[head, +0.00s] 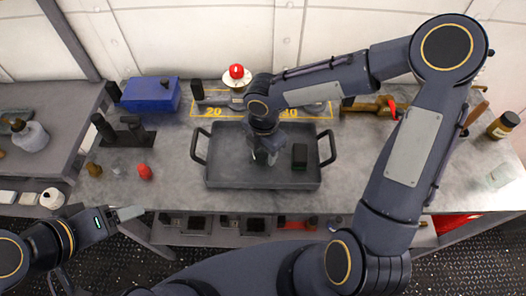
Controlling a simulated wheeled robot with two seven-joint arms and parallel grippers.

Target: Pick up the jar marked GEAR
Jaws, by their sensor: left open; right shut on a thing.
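A brown jar (503,125) with a dark lid and a pale label stands at the right end of the bench. Its lettering is too small to read, so I cannot tell whether it is marked GEAR. My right gripper (266,155) points down over the dark tray (225,182) in mid-bench. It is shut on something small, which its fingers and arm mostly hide. My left gripper (129,214) is open and empty, off the front left edge of the bench, well apart from the brown jar.
A dark block (299,156) sits in the tray. A red-topped device (236,76) and a blue box (150,95) stand behind. Red and brown small items (145,171) lie left of the tray. A grey bottle (30,136) stands on the left side table.

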